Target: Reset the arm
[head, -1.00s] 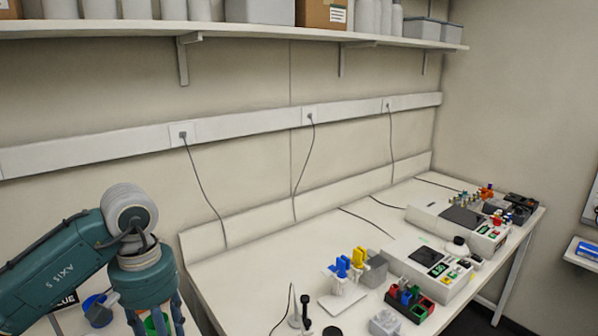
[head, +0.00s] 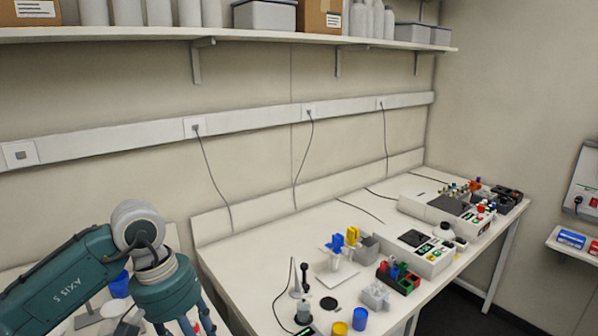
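My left arm, in teal and white, comes in at the lower left of the head view. My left gripper (head: 182,328) points down at the bottom edge, in front of the left table. Its fingers are cut off by the frame edge, so I cannot see whether they are open or shut or hold anything. My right arm and gripper are not in the frame.
A white bench (head: 262,268) runs along the wall on the right. It bears instruments (head: 425,252), a red-and-green rack (head: 398,277), a stand with blue and yellow pieces (head: 340,262), and yellow (head: 340,328) and blue (head: 360,318) cups. A shelf (head: 300,35) hangs above.

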